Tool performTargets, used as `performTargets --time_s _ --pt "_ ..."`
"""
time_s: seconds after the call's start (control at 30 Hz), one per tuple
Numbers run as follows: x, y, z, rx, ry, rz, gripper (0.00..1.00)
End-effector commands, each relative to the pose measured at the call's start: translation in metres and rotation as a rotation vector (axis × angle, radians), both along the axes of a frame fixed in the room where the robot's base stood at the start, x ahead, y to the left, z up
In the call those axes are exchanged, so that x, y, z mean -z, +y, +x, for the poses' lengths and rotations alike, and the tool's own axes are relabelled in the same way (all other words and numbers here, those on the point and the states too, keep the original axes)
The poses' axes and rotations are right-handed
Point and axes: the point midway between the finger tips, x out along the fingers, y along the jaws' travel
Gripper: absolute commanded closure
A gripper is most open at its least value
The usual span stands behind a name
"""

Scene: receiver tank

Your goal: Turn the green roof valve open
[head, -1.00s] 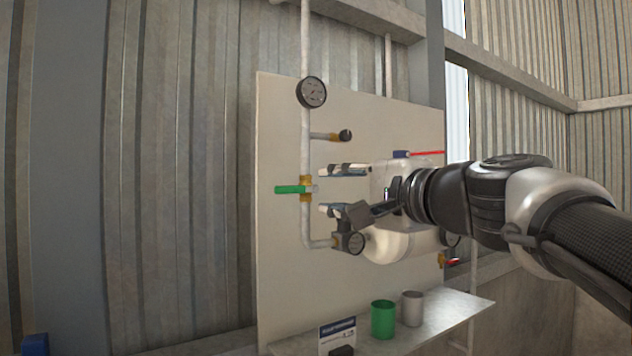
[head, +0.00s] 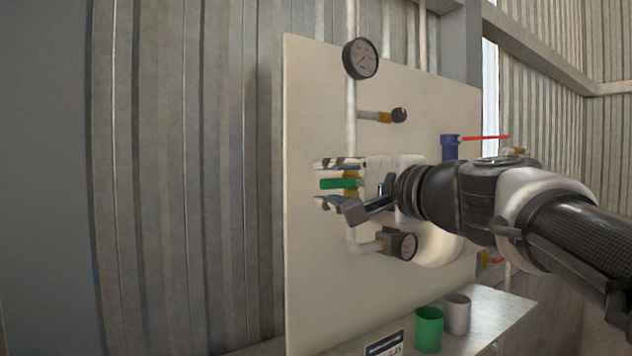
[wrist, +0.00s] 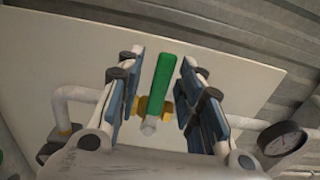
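The green valve handle (head: 338,183) sticks out to the left from a brass valve body on the vertical white pipe, crosswise to the pipe. In the wrist view the green handle (wrist: 164,84) lies between the two open fingers, with the brass body (wrist: 150,106) below it. My gripper (head: 337,182) is open, with one finger above the handle and one below it. In the wrist view the right finger is nearer the handle than the left one, and a gap shows on the left. Part of the valve body is hidden by my gripper in the head view.
A shelf below holds a green cup (head: 429,328) and a grey cup (head: 457,313).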

Motion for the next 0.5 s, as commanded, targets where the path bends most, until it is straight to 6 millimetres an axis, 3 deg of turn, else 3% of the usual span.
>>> performTargets --time_s 0.2,0.5 --pt "0.0002 -0.0001 -0.0001 0.0 0.0 0.0 0.66" --pt "0.0002 -0.0001 -0.0001 0.0 0.0 0.0 0.85"
